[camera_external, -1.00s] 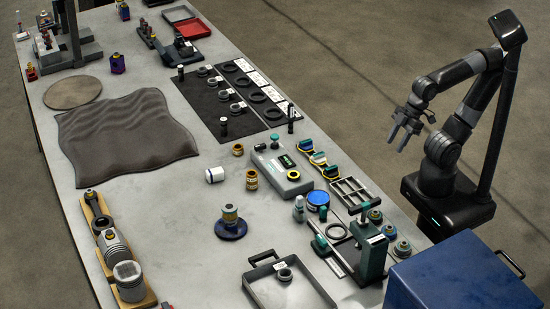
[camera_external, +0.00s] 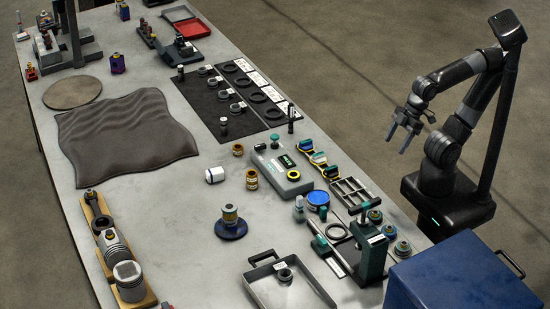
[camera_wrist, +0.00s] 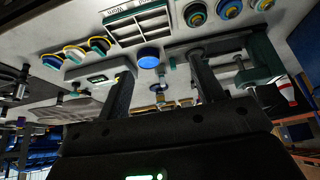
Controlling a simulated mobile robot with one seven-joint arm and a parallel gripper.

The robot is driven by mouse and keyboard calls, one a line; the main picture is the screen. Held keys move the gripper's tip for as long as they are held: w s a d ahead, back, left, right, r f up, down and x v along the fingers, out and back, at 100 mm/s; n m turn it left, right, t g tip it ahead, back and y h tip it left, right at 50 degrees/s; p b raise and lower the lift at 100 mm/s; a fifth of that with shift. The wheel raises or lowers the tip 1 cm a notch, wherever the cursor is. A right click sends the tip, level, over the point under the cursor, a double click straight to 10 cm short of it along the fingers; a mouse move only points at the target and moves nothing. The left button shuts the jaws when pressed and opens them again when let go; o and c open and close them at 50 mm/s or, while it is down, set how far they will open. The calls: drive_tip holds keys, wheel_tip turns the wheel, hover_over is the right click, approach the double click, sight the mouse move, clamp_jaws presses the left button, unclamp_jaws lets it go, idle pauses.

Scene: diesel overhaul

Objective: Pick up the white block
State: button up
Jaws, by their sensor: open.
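A small white cylindrical piece (camera_external: 215,175) lies on the grey table, left of the brass-coloured cylinders. It is the nearest match I see to a white block, but I cannot tell for certain that it is the one named. My gripper (camera_external: 396,145) is open and empty. It hangs off the right side of the table, well apart from the white piece. In the wrist view, the two fingers of my gripper (camera_wrist: 162,82) stand apart with nothing held between them. I cannot make out the white piece in the wrist view.
A grey box device (camera_external: 270,168), a divided tray (camera_external: 352,194) and a green press (camera_external: 372,255) stand along the near right table edge. A blue box (camera_external: 465,275) stands at the lower right. The table around the white piece has some clear room, especially to its left.

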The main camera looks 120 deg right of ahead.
drive_tip(key=w+d+r, duration=0.2)
drive_tip(key=w+r, duration=0.1)
drive_tip(key=w, duration=0.5)
drive_tip(key=w+d+r, duration=0.2)
drive_tip(key=w, duration=0.5)
hover_over(215, 171)
drive_tip(key=s, duration=0.4)
wheel_tip(215, 171, down, 16)
drive_tip(key=f, duration=0.1)
drive_tip(key=x, duration=0.4)
drive_tip(key=shift+w+f, duration=0.1)
drive_tip(key=shift+f, duration=0.05)
drive_tip(key=shift+s+x, duration=0.2)
drive_tip(key=shift+x, duration=2.4)
drive_tip(key=shift+d+f, duration=0.1)
drive_tip(key=shift+c, duration=0.5)
